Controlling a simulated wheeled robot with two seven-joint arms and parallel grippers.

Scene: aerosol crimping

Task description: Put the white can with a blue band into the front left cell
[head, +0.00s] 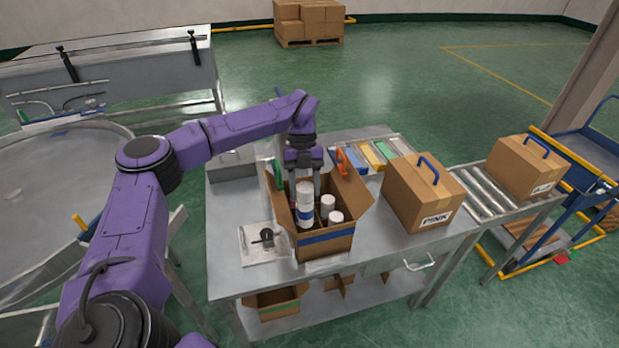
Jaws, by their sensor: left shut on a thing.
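The open cardboard box (326,246) with a blue stripe stands on the metal table, its flaps spread. My left gripper (304,182) points down over the box's left part and is shut on the white can with a blue band (305,205). The can is upright, at the front left of the box opening. My right gripper is not in view.
A closed carton (424,192) marked PINK stands right of the open box, near a roller conveyor (483,190). A small plate with a black knob (264,240) lies left of the box. A grey metal case (232,166) sits behind left. Coloured items (374,155) lie behind.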

